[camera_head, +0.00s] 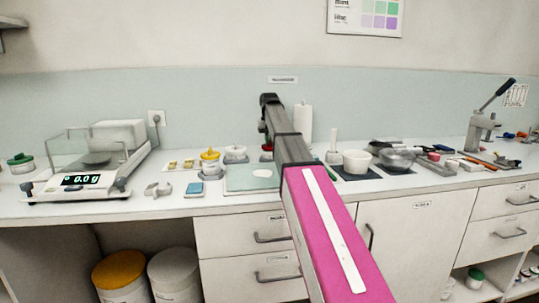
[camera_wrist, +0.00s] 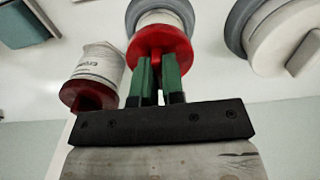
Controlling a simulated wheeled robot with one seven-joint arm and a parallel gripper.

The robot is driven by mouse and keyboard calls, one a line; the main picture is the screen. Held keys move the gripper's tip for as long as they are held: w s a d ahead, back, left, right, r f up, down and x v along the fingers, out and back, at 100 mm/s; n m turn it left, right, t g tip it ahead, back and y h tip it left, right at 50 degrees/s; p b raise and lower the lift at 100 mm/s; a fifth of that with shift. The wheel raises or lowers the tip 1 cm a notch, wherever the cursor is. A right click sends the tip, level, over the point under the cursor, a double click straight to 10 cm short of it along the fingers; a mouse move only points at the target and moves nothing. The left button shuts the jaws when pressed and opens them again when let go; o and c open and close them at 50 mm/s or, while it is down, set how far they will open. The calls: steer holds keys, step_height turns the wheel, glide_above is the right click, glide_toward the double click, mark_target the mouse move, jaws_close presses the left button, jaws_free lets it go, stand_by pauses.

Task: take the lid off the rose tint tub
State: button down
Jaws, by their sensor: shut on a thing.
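In the wrist view, my gripper (camera_wrist: 157,68) has its two green fingers close together on a bright red lid (camera_wrist: 160,42). This lid is on or right in front of a white round tub (camera_wrist: 160,18); I cannot tell whether it is seated. Beside it at left is a second white tub (camera_wrist: 98,62) with a darker red lid (camera_wrist: 86,97) and a label too blurred to read. I cannot tell from lettering which tub is rose tint. In the head view, a bit of red (camera_head: 267,148) shows beside my arm, which hides most of the gripper area.
Left of my arm are a yellow-lidded tub (camera_head: 210,160), a pale cutting mat (camera_head: 238,180) and a balance (camera_head: 82,180). The counter's front strip is mostly clear.

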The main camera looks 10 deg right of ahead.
steer(key=shift+r, duration=0.15)
steer(key=shift+r, duration=1.45)
steer(key=shift+s, duration=0.1)
